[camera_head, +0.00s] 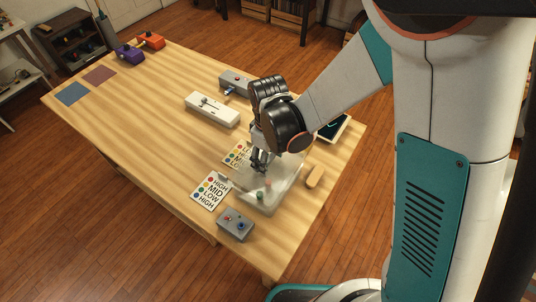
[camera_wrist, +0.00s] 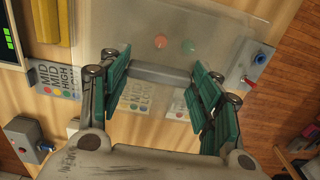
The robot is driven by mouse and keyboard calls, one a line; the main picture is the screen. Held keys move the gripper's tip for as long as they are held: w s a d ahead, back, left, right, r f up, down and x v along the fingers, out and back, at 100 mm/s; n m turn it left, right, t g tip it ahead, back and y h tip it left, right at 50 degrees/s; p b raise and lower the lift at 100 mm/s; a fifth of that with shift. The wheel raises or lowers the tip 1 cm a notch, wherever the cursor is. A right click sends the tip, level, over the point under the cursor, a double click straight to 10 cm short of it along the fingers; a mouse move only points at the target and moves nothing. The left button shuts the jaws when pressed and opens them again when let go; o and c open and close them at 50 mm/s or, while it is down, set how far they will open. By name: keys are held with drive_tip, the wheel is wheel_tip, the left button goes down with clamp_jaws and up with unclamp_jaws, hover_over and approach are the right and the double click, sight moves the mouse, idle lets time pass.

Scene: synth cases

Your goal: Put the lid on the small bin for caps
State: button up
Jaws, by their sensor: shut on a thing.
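My gripper (camera_head: 259,164) is over the near right part of the table. In the wrist view my gripper (camera_wrist: 160,82) has its green-padded fingers at both ends of a grey bar (camera_wrist: 160,74), shut on it. The bar appears to be the handle of a clear lid (camera_wrist: 200,20), a see-through sheet. A red cap and a green cap (camera_head: 260,195) show through clear plastic; the wrist view also shows the red cap (camera_wrist: 160,41) and the green cap (camera_wrist: 188,46). The clear bin (camera_head: 268,208) is hard to tell from the lid, and I cannot tell whether they touch.
Printed label cards (camera_head: 211,190) lie beside the clear plastic. A white slider box (camera_head: 212,109) stands behind. The table's left middle is clear.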

drive_tip(key=shift+f+b, duration=0.8)
drive_tip(key=shift+f, duration=0.2)
drive_tip(key=shift+f+b, duration=0.9)
drive_tip(key=shift+b, duration=0.35)
idle(1.4)
drive_tip(key=o, duration=1.1)
drive_tip(key=shift+o, duration=0.2)
drive_tip(key=shift+r, duration=0.1)
wheel_tip(320, 180, up, 7)
drive_tip(key=shift+r, duration=0.1)
